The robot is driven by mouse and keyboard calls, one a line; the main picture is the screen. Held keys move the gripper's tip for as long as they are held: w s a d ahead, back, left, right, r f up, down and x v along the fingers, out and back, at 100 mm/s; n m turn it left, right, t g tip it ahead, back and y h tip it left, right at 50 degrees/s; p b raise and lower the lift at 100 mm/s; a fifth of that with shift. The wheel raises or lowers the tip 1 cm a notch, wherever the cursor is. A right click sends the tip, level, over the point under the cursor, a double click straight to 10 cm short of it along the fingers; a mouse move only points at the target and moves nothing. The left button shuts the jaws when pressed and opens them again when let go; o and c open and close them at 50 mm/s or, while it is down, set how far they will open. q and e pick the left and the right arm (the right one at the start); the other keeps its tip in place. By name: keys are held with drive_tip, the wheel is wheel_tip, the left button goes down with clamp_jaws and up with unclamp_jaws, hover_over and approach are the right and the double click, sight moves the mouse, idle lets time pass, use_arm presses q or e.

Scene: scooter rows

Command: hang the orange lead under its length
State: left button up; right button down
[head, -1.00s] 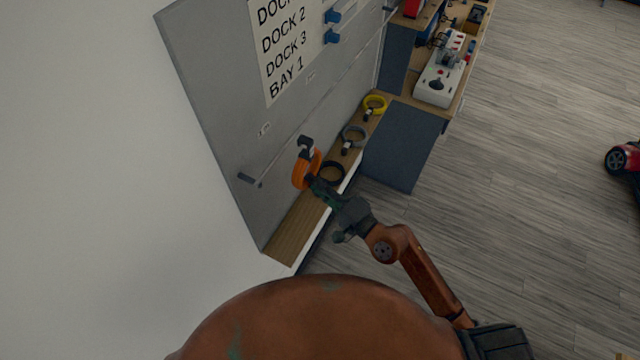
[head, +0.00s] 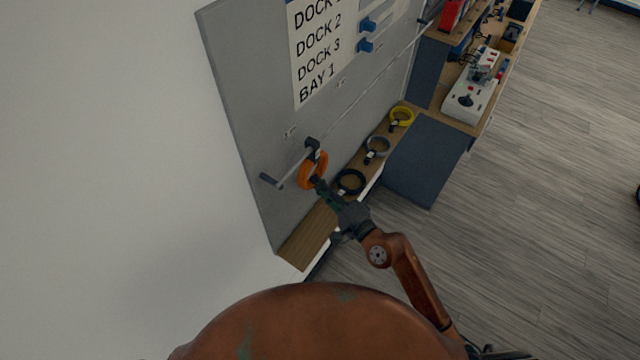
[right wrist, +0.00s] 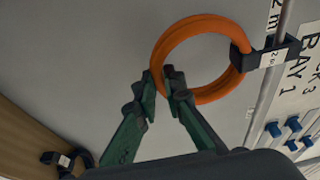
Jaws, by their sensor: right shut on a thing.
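The orange lead (head: 303,172) is a coiled ring held in front of the grey wall board. My right gripper (head: 320,186) is shut on the ring's lower side; the right wrist view also shows the ring (right wrist: 200,24) at the fingertips (right wrist: 160,82). The rod (head: 292,171) also shows in the head view. My left gripper is not in view.
A wooden shelf (head: 308,240) below the board holds black (head: 351,182), grey (head: 377,146) and yellow (head: 401,116) coiled leads. A label sheet (head: 318,50) and blue pegs (head: 367,24) are higher up. A dark cabinet (head: 428,158) stands beyond; open floor (head: 540,200) lies right.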

drive_tip(key=shift+f, duration=0.1)
idle(0.3)
drive_tip(key=c, duration=2)
unclamp_jaws()
drive_tip(key=shift+o, duration=0.2)
drive_tip(key=shift+f, duration=0.1)
drive_tip(key=v, duration=1.2)
drive_tip(key=shift+w+d, duration=0.1)
